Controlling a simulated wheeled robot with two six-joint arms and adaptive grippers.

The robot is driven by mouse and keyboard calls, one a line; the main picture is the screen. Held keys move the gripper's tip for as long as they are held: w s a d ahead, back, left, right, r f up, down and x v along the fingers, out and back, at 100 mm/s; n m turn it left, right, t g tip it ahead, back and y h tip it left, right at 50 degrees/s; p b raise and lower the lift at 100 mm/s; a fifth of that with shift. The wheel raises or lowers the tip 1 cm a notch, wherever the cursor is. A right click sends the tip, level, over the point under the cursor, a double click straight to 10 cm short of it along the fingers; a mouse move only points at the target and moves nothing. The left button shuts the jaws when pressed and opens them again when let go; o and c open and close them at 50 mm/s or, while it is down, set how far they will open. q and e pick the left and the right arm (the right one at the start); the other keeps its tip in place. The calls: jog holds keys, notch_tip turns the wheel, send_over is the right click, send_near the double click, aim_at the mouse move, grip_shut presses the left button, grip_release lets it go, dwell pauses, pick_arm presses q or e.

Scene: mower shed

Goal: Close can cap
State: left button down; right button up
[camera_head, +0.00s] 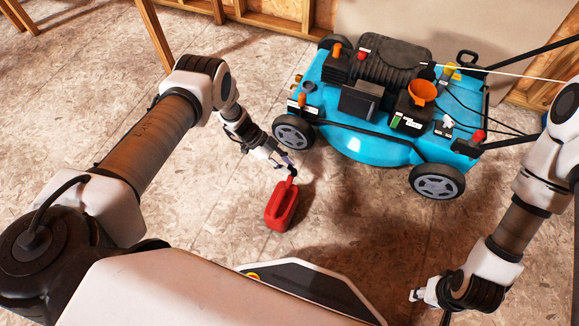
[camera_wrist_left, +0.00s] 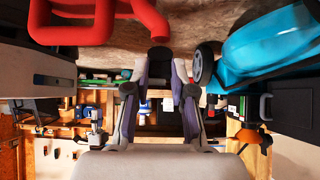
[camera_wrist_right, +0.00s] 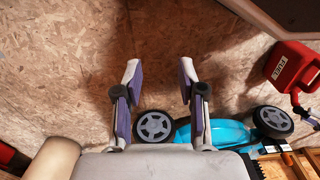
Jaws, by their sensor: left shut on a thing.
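A red fuel can (camera_head: 281,207) is in front of the mower in the head view. Its red body also fills the upper left of the left wrist view (camera_wrist_left: 75,30), and its labelled side shows in the right wrist view (camera_wrist_right: 290,70). My left gripper (camera_head: 287,163) is at the can's top end. It is shut on a black cap (camera_wrist_left: 160,58), which shows between its fingertips (camera_wrist_left: 160,75). Whether the cap sits fully on the can's opening is hidden. My right gripper (camera_head: 416,296) is low at the right, away from the can, with its fingers (camera_wrist_right: 160,80) apart and empty.
A blue lawn mower (camera_head: 370,145) with an orange funnel (camera_head: 422,92) on top stands behind and right of the can. Its front wheel (camera_head: 293,133) is close to my left gripper. The floor (camera_head: 370,230) between the can and my right arm is clear.

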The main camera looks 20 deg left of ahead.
aim_at(294, 174)
jog(key=shift+t, duration=0.3)
jog(key=f+b, duration=0.7)
jog(key=f, duration=0.1)
jog(key=w+f+b, duration=0.1)
jog(key=f+b, duration=0.7)
jog(key=w+f+b, duration=0.1)
jog(key=f+b, duration=0.6)
jog(key=f, duration=0.1)
jog(key=shift+d, duration=0.1)
jog(key=shift+w+f+b, duration=0.25)
jog(key=shift+f+b, duration=0.3)
jog(key=shift+b, duration=0.15)
pick_arm(q)
jog(key=f+h, duration=0.1)
jog(key=h, duration=0.2)
jog(key=a+f+h, duration=0.1)
jog(key=f+h, duration=0.1)
jog(key=h, duration=0.1)
jog(key=a+f+h, duration=0.1)
jog(key=h, duration=0.3)
jog(key=shift+a+f, duration=0.2)
jog(key=shift+f, duration=0.15)
pick_arm(e)
jog(key=shift+r, duration=0.2)
pick_arm(q)
jog(key=c, duration=1)
grip_release()
jog(key=shift+o, duration=0.2)
jog(key=shift+a, duration=0.1)
